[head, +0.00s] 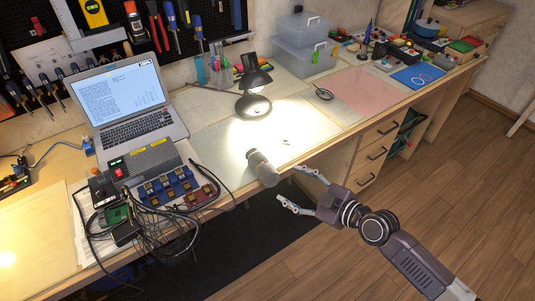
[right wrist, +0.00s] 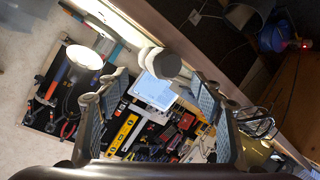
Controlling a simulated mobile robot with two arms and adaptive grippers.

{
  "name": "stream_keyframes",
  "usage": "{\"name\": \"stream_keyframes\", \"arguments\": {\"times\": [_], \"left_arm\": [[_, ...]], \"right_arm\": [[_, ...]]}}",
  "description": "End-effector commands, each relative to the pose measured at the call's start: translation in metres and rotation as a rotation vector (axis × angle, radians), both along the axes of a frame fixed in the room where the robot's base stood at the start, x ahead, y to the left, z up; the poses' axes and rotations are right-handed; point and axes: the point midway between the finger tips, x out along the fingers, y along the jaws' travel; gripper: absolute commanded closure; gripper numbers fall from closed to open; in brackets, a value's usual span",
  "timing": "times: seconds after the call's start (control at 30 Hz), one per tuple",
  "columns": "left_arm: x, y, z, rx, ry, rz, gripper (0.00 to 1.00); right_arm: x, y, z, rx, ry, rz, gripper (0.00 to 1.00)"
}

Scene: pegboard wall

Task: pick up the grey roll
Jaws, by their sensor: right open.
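The grey roll (head: 262,168) lies at the front edge of the workbench, below the lamp, in the head view. It also shows in the right wrist view (right wrist: 163,63), ahead of and between the finger ends. My right gripper (head: 288,184) is open and empty, just off the bench's front edge. Its fingers point at the roll from the lower right, with a small gap. My left gripper is not in view.
A lit desk lamp (head: 254,92) stands behind the roll. A laptop (head: 125,105) and a cabled electronics unit (head: 150,172) are to the left. A pink mat (head: 368,90) lies to the right. The bench just around the roll is clear.

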Motion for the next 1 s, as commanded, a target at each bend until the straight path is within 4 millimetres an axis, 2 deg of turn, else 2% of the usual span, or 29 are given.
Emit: {"name": "stream_keyframes", "arguments": {"times": [0.13, 0.3, 0.4, 0.53, 0.7, 0.77, 1.0], "left_arm": [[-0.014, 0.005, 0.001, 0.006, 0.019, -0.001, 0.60], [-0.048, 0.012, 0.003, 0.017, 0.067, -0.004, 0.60], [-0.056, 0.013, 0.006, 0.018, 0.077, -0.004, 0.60], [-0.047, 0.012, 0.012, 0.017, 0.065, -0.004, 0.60], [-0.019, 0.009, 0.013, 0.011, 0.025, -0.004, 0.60], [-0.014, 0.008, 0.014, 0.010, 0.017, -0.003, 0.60], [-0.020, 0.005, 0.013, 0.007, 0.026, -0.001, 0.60]], "right_arm": [[0.007, 0.011, -0.001, 0.003, -0.004, 0.006, 0.39], [0.017, 0.021, -0.006, 0.003, -0.002, 0.004, 0.39], [0.023, 0.028, -0.008, 0.003, -0.002, 0.004, 0.39], [0.034, 0.041, -0.014, 0.003, -0.002, 0.003, 0.39], [0.046, 0.051, -0.022, 0.001, -0.003, 0.002, 0.39], [0.048, 0.054, -0.023, 0.002, -0.003, 0.003, 0.39], [0.049, 0.054, -0.024, 0.000, -0.003, 0.003, 0.39]]}}
